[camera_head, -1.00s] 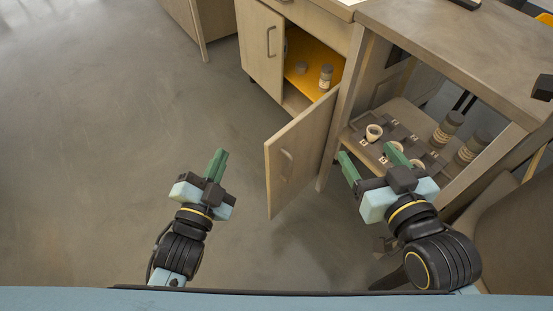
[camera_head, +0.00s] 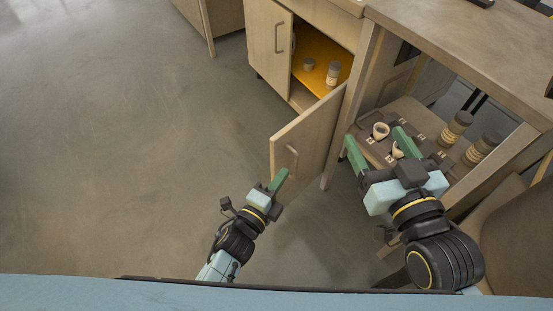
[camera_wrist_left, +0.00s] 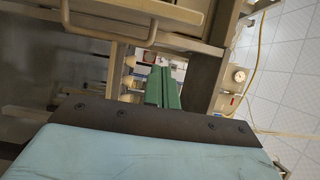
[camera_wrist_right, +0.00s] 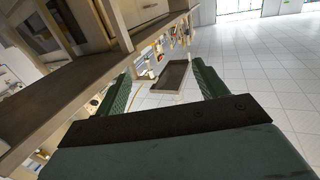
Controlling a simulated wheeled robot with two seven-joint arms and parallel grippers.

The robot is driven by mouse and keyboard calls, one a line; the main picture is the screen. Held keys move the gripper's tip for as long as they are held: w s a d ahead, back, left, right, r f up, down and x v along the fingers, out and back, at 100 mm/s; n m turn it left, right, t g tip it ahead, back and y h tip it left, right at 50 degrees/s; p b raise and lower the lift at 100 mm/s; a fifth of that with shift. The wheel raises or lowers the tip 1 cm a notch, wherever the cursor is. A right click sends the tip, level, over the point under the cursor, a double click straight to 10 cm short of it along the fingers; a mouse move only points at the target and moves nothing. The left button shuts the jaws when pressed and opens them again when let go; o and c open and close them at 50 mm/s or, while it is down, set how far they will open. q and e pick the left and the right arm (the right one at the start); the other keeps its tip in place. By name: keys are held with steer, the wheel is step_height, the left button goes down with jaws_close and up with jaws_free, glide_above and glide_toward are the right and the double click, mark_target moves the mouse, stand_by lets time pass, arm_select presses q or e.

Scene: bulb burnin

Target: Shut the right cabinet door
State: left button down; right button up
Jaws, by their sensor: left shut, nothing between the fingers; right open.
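The right cabinet door (camera_head: 309,137) stands open, swung out toward me from the wooden cabinet, with its bar handle (camera_head: 291,156) on the side toward my left arm. The handle also shows large in the left wrist view (camera_wrist_left: 108,38). My left gripper (camera_head: 279,178) is shut and empty, close to the lower part of the door's handle side; I cannot tell if it touches. My right gripper (camera_head: 378,147) is open and empty, to the right of the door, before the shelf with cups.
A jar (camera_head: 333,73) stands on the cabinet's yellow shelf (camera_head: 312,62). To the right, a wooden bench (camera_head: 450,50) has a lower shelf with cups (camera_head: 380,130) and dark jars (camera_head: 482,149). Floor at left is clear.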

mark_target(276, 158)
arm_select(q)
steer(key=shift+w+a+b, duration=0.2)
steer(key=shift+w+b, duration=0.1)
steer(key=shift+w, duration=0.7)
steer(key=shift+w+a+b, duration=0.2)
steer(key=shift+w+b, duration=0.1)
steer(key=shift+w, duration=0.75)
steer(key=shift+w+a+b, duration=0.2)
steer(key=shift+w+b, duration=0.1)
steer(key=shift+w, duration=0.7)
arm_select(e)
step_height(276, 158, up, 8)
steer(key=s+a+t+y, duration=0.1)
steer(key=t, duration=0.4)
steer(key=shift+s+f+y, duration=0.15)
steer(key=shift+s+y, duration=0.15)
steer(key=shift+y, duration=0.1)
